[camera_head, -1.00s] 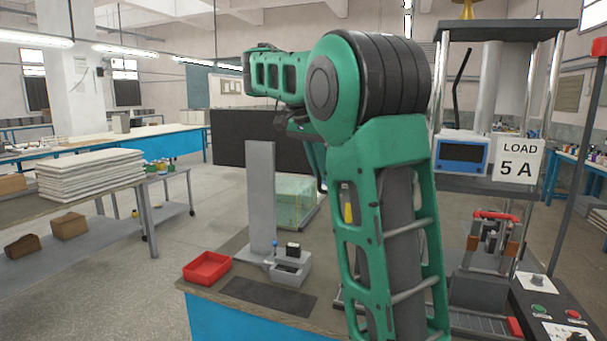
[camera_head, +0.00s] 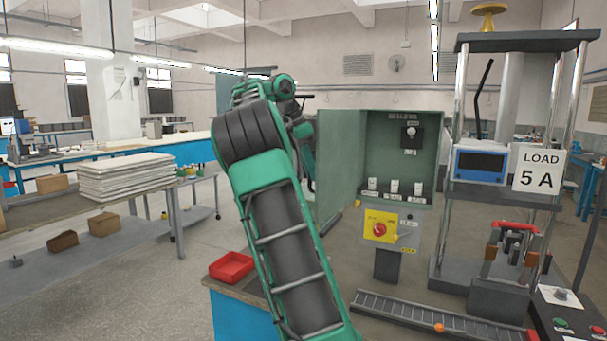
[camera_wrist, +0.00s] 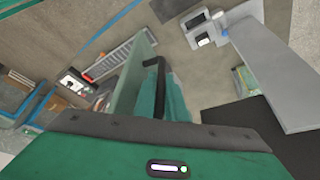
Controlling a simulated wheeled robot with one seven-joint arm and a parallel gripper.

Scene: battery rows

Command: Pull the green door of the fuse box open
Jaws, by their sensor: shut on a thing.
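The fuse box (camera_head: 400,140) stands right of my arm in the head view, its inside showing a dark switch and a row of white fuses. Its green door (camera_head: 338,165) stands swung out to the left, well open. In the wrist view the door is a pale green panel (camera_wrist: 130,75) seen nearly edge-on. My gripper (camera_wrist: 156,66) shows there as a dark finger shape against the door's edge, shut on the door. The exact contact is too small to tell. In the head view my arm hides the gripper.
A yellow panel with a red knob (camera_head: 380,229) sits below the box. A red tray (camera_head: 231,267) lies left of my arm. A press frame with a "LOAD 5 A" sign (camera_head: 538,171) stands at right.

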